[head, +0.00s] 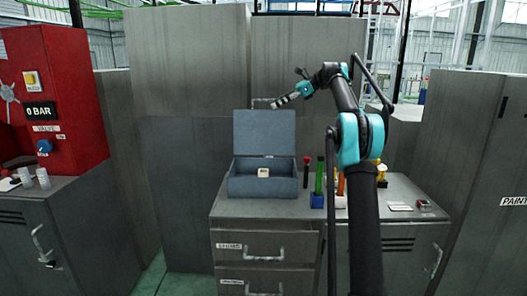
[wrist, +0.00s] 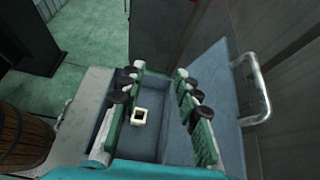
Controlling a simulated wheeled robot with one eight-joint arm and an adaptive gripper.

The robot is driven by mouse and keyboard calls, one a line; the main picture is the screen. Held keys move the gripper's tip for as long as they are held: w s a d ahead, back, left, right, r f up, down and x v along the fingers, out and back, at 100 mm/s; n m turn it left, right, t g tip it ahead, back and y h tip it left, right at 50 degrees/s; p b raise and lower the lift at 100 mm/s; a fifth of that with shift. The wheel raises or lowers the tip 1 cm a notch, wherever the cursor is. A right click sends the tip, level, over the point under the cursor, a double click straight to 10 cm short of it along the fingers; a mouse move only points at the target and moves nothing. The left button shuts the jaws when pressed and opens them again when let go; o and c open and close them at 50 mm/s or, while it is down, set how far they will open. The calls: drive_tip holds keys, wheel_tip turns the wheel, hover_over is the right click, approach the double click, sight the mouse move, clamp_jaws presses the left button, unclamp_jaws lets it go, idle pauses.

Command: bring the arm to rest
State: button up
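My arm (head: 362,140) reaches up and to the left, with my gripper (head: 287,100) in the air in front of the open lid of a blue-grey box. In the wrist view my gripper (wrist: 160,78) has its two green fingers with dark pads spread apart. Nothing is held between them. The open box (head: 262,187) stands on a grey drawer cabinet, its lid raised at the back. A small cream square piece with a dark middle (head: 263,173) lies inside the box; it also shows in the wrist view (wrist: 139,116).
Right of the box stand a red-topped dark tool (head: 306,171), a green tool in a blue holder (head: 318,180) and yellow items (head: 381,171) partly behind my arm. A red valve panel (head: 60,100) is at left. Tall grey cabinets stand behind. A barrel (wrist: 22,135) shows in the wrist view.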

drive_tip(key=s+d+f+n+t+h, duration=0.1)
drive_tip(key=s+d+f+n+h, duration=0.3)
drive_tip(key=s+f, duration=1)
drive_tip(key=s+d+f+n+t+h, duration=0.1)
drive_tip(key=s+d+f+n+h, duration=0.3)
drive_tip(key=s+f+n, duration=0.4)
drive_tip(key=s+d+f+n+t+h, duration=0.2)
drive_tip(key=s+d+f+n+h, duration=0.2)
drive_tip(key=s+f, duration=1.7)
drive_tip(key=s+d+n, duration=0.1)
drive_tip(key=s, duration=0.6)
drive_tip(key=shift+f+n, duration=0.3)
drive_tip(key=shift+n, duration=0.1)
